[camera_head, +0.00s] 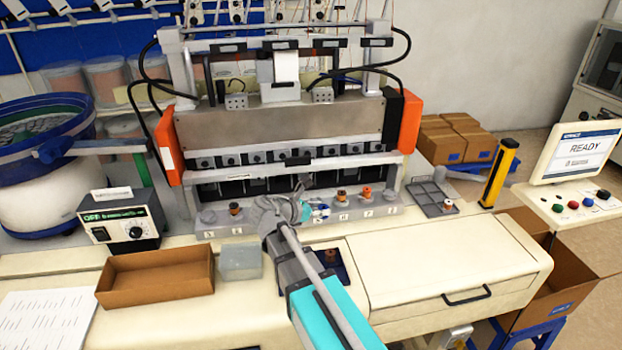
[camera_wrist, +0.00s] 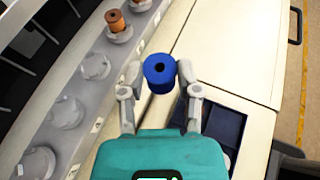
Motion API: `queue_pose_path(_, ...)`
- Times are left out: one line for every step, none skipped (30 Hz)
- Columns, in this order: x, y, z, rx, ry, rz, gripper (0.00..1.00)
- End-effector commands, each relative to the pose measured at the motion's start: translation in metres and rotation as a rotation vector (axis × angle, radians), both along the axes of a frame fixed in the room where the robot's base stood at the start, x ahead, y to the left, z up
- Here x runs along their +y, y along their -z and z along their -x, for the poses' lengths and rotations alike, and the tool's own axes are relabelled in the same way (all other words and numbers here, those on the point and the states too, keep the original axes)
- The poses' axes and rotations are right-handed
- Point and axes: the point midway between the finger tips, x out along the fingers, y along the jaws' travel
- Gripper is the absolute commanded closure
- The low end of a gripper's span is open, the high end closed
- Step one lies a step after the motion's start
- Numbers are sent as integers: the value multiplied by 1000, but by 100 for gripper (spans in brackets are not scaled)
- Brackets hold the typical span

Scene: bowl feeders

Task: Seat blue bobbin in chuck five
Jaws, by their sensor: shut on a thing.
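The blue bobbin (camera_wrist: 159,75) is held between the two fingertips of my gripper (camera_wrist: 160,74), its centre hole facing the wrist camera. In the head view, my gripper (camera_head: 312,211) is at the front of the chuck rail, and the bobbin is mostly hidden. In the wrist view, the bobbin is to the right of the grey chuck rail (camera_wrist: 82,90), apart from the chucks in the picture. Empty chucks (camera_wrist: 66,112) show along the rail. One chuck toward the top carries an orange bobbin (camera_wrist: 117,22). The chuck labels are too small to read, so chuck five cannot be told.
A dark blue compartment tray (camera_wrist: 222,128) lies below right of the bobbin. In the head view, a grey tray (camera_head: 426,196) is right of the rail. A brown open box (camera_head: 150,278) and clear container (camera_head: 240,262) are at left. The machine frame (camera_head: 290,120) rises behind.

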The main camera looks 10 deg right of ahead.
Motion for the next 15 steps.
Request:
queue_pose_path(1,0,0,0,-1,0,90)
queue_pose_path(1,0,0,0,-2,0,90)
queue_pose_path(1,0,0,0,-2,0,90)
queue_pose_path(1,0,0,0,-2,0,90)
queue_pose_path(1,0,0,0,-2,0,90)
queue_pose_path(1,0,0,0,-2,0,90)
queue_pose_path(2,0,-1,0,-2,0,90)
queue_pose_path(2,0,-2,0,-2,0,90)
queue_pose_path(2,0,-5,0,-2,0,90)
queue_pose_path(2,-1,-8,0,-2,0,90)
queue_pose_path(2,-1,-12,0,-2,0,90)
queue_pose_path(3,-1,-19,0,-2,0,90)
queue_pose_path(3,-1,-25,0,-3,0,90)
queue_pose_path(3,-2,-31,0,-3,0,90)
queue_pose_path(3,-2,-41,0,-3,0,90)
